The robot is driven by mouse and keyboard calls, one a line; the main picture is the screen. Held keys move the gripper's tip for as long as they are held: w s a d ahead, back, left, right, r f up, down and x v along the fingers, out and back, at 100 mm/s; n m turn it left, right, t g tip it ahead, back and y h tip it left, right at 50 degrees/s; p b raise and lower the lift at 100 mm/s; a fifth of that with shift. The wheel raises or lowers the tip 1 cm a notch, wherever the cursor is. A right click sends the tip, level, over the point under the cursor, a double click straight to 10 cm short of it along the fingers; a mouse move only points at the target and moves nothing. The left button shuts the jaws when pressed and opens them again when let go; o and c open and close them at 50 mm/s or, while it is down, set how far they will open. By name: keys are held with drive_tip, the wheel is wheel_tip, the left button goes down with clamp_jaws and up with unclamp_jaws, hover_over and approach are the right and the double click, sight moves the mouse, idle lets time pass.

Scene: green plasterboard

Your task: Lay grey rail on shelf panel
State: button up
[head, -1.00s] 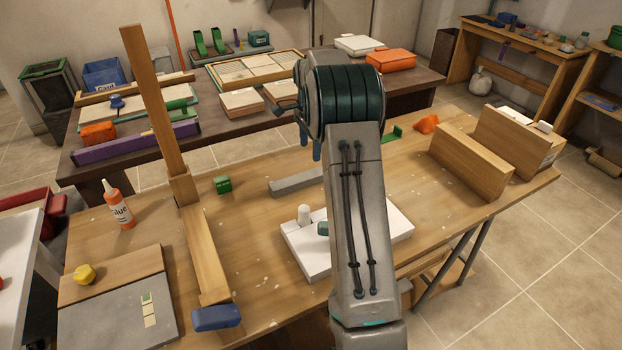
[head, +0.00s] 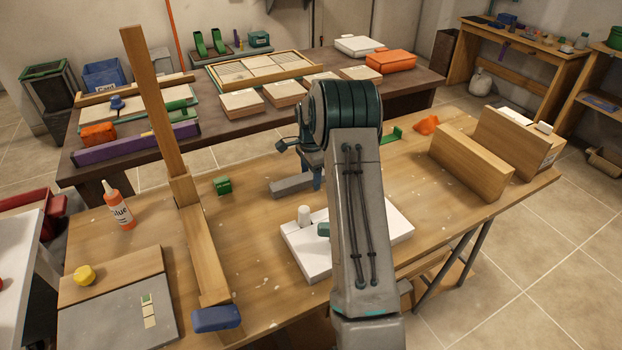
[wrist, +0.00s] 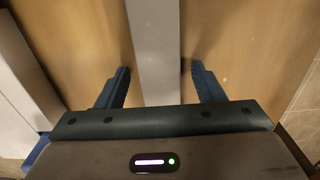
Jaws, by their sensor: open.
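The grey rail (head: 290,187) lies flat on the wooden workbench, its right end hidden behind my arm. My gripper (wrist: 160,70) is open, with one blue finger on each side of the rail in the wrist view. The grey rail (wrist: 155,45) runs between the fingers there, with a gap on both sides. In the head view my arm hides most of the gripper. A white slab (head: 398,222) lies nearer on the bench with a white peg and a teal piece on it; I cannot tell whether it is the shelf panel.
A tall wooden upright (head: 150,100) stands left of the rail, with a small green block (head: 222,185) between. Two upright wooden boards (head: 470,162) stand at the right. A glue bottle (head: 119,207) and grey mat (head: 115,305) are at the left. Bare bench surrounds the rail's left end.

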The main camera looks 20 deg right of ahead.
drive_tip(key=c, duration=1.2)
drive_tip(key=shift+r, duration=0.1)
